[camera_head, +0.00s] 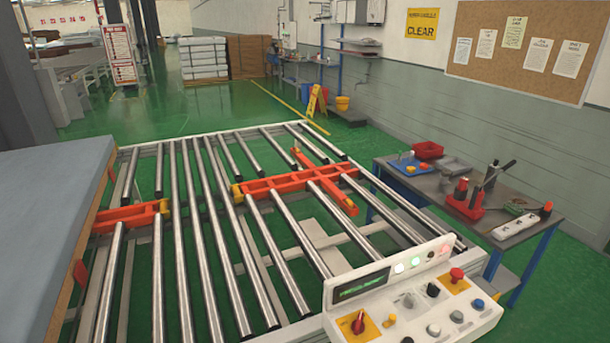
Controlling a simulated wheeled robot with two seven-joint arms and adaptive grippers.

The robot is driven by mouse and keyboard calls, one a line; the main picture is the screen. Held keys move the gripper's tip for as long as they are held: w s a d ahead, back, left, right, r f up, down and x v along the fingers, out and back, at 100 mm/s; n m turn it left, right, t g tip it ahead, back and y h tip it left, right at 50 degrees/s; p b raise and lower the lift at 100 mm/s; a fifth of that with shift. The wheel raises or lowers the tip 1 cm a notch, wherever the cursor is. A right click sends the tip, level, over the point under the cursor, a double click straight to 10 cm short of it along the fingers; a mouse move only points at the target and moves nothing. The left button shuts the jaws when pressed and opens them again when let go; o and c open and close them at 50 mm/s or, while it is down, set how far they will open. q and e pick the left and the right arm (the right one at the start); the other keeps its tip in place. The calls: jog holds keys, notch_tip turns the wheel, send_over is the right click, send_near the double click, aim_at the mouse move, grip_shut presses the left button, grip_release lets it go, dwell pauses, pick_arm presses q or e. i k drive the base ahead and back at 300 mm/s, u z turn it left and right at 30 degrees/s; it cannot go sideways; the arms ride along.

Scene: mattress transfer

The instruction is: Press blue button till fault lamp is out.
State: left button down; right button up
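A white control console (345,300) stands at the front right of the roller conveyor. A blue button (478,304) is on its sloped top near the right end; a greyer, bluish button (457,316) is to its left. The console's upright face has a row of lamps: a pale lit lamp (399,268), a green lit lamp (415,262), a dark one (431,255) and a reddish one (444,250). I cannot read their labels, nor tell whether the reddish lamp is lit. Neither of my grippers is in view, and nothing touches the console.
The console also has a red mushroom button (456,275), a red rotary switch (358,322) and a green display (361,285). A roller conveyor (185,240) with orange frames fills the middle. A grey-blue mattress (45,220) is at left, a tool table (525,235) at right.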

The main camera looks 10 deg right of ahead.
aim_at(478, 304)
jog(key=z, duration=1.55)
